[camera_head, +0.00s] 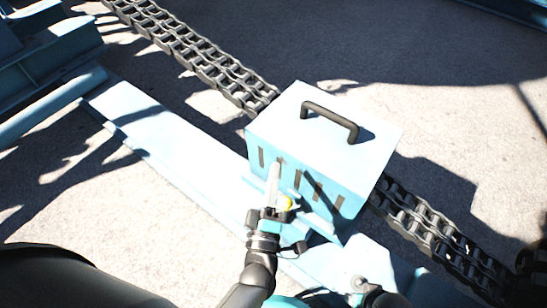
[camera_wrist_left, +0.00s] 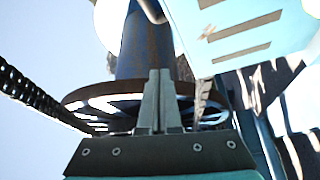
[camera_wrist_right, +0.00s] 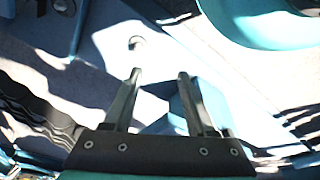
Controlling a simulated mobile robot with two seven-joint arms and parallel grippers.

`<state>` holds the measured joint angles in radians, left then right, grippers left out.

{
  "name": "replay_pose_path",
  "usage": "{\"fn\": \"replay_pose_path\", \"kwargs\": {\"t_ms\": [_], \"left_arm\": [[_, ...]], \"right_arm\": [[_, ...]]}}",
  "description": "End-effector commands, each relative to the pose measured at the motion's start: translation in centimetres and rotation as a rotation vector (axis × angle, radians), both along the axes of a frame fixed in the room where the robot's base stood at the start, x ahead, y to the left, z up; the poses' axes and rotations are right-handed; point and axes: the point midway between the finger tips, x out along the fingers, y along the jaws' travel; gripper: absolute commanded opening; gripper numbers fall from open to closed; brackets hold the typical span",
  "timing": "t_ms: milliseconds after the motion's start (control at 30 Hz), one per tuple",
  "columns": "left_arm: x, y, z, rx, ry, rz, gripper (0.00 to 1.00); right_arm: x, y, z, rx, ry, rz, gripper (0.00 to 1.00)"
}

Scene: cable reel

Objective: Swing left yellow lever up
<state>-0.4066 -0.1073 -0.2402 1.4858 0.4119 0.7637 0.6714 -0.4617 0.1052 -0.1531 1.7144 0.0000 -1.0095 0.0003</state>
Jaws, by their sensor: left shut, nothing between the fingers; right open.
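A small yellow knob (camera_head: 286,203), likely the end of a yellow lever, shows low in front of a light blue box (camera_head: 305,165). The rest of the lever is hidden or too small to make out. My left gripper (camera_head: 275,170) is just left of the knob, its fingers pointing up along the slotted front face. In the left wrist view its fingers (camera_wrist_left: 158,75) are pressed together with nothing between them. I cannot tell whether it touches the lever. My right gripper (camera_wrist_right: 155,75) is open and empty in the right wrist view, above light blue metal.
The box has a dark handle (camera_head: 331,119) on top and dark slots in front. A heavy chain (camera_head: 195,52) runs behind it and emerges at the lower right. A light blue beam (camera_head: 160,140) extends to the upper left. A large wheel (camera_wrist_left: 95,100) shows in the left wrist view.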

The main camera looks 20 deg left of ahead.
Motion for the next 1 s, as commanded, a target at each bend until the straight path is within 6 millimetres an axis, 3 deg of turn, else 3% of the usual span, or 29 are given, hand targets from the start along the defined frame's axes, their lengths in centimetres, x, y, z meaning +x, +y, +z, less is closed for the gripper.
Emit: {"fn": "replay_pose_path", "kwargs": {"t_ms": [433,1000], "left_arm": [[0.0,0.0,3.7,-0.001,0.000,0.001,0.00],[0.0,0.0,4.2,0.000,0.001,0.000,0.00]], "right_arm": [[-2.0,-1.2,-3.6,-0.017,0.023,0.004,0.57],[-2.4,-1.6,-4.4,-0.020,0.022,0.005,0.57]]}}
